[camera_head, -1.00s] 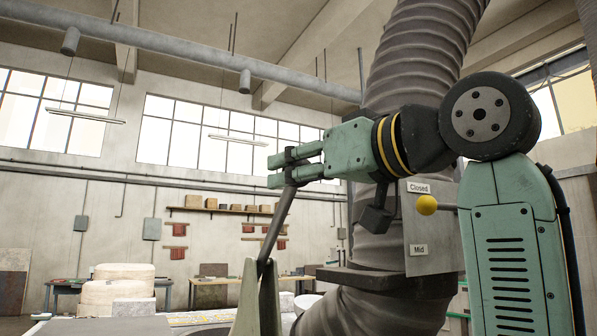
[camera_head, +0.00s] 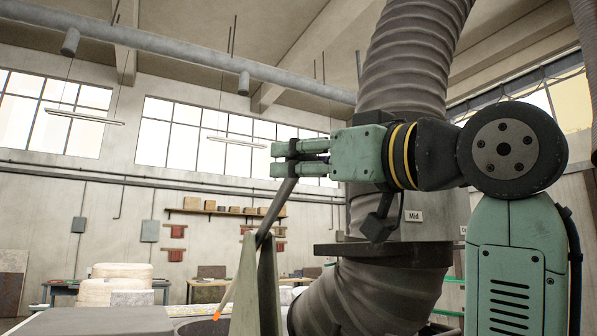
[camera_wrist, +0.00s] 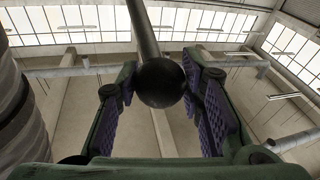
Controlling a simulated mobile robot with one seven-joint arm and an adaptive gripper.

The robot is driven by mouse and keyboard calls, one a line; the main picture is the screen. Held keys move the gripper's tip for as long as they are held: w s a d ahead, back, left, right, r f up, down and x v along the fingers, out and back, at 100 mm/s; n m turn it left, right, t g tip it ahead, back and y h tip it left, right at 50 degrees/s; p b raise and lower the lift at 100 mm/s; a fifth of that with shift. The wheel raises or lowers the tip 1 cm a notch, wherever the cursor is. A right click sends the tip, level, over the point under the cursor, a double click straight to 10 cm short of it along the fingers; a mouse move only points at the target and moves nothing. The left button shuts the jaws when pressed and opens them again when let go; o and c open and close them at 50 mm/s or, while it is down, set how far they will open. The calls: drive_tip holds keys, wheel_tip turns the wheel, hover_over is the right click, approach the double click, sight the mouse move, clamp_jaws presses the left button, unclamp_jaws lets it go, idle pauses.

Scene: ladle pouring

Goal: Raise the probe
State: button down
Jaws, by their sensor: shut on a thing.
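The probe (camera_head: 276,210) is a long grey rod with a glowing orange tip (camera_head: 217,316) at its lower left end. It slants down from my gripper (camera_head: 274,158) past a pale upright stand with two plates (camera_head: 257,290). I cannot tell whether the rod touches the stand. My gripper points left and is shut on the probe near its upper end. In the wrist view, the probe's dark round knob (camera_wrist: 161,82) sits between the purple-padded fingers, with the rod running up out of view.
A large ribbed duct (camera_head: 414,60) stands behind my arm, with a "Mid" label (camera_head: 413,216) on a plate. A grey flat surface (camera_head: 95,322) lies at lower left. Pale blocks (camera_head: 115,285) and workbenches stand at the back. Free air surrounds my gripper on the left.

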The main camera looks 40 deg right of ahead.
wheel_tip(320, 180, down, 6)
drive_tip(key=s+n+t+b, duration=0.1)
drive_tip(key=t+b, duration=0.1)
drive_tip(key=b, duration=0.4)
drive_tip(key=shift+s+a+f+n+t+y, duration=0.2)
drive_tip(key=shift+a+n+t+y, duration=0.1)
drive_tip(key=shift+n+t+y, duration=0.1)
drive_tip(key=c, duration=1.1)
unclamp_jaws()
drive_tip(key=shift+r, duration=0.1)
drive_tip(key=v, duration=1.2)
drive_tip(key=shift+s, duration=0.1)
